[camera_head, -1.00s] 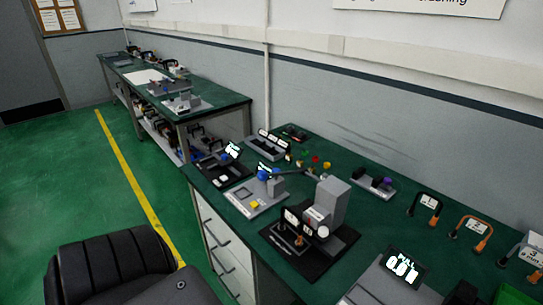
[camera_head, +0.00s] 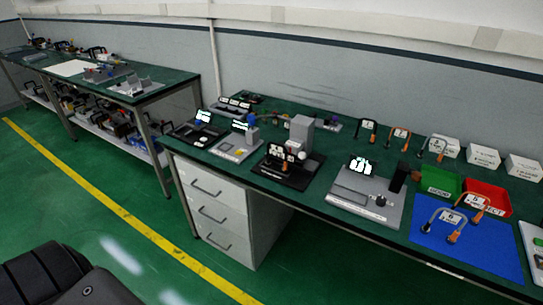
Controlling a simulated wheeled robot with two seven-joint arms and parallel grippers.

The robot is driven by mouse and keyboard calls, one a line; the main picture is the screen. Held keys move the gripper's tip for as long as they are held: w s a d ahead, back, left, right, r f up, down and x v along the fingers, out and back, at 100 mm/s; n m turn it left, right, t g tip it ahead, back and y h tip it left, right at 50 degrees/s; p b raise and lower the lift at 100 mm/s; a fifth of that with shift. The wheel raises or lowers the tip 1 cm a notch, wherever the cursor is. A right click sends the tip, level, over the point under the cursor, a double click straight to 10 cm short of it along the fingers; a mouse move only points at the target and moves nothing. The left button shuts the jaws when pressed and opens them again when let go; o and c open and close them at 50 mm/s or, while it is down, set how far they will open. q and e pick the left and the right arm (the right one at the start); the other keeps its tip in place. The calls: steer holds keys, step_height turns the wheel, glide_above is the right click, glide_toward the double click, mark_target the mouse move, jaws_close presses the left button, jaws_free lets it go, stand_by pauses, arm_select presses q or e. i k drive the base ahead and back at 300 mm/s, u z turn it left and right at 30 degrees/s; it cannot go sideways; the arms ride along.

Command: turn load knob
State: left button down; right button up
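No label reading "load" can be made out, so I cannot tell for certain which knob is the load knob. A grey box (camera_head: 350,206) with a tilted black display (camera_head: 361,166) stands on the green bench, and a small dark round knob (camera_head: 380,201) sits on its top at the right. Left of it, a device with a grey upright block (camera_head: 301,130) on a black base has a round white part (camera_head: 302,155) on its side and small meters (camera_head: 281,152) in front. Neither of my grippers is in view.
A green tray (camera_head: 441,184), a red tray (camera_head: 490,198) and a blue mat (camera_head: 465,248) with handled pieces lie at the right. White boxes (camera_head: 482,157) stand behind. Drawers (camera_head: 212,212) are under the bench's left end. A second bench (camera_head: 150,88) stands far left. Floor in front is clear.

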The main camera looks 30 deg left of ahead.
mark_target(381, 201)
steer(key=u, duration=0.75)
steer(key=i, duration=0.85)
steer(key=u, duration=0.25)
steer(key=k, duration=0.5)
steer(key=z, duration=0.5)
steer(key=i, duration=0.4)
steer(key=z, duration=1.45)
steer(key=k, duration=0.1)
steer(key=u, duration=0.05)
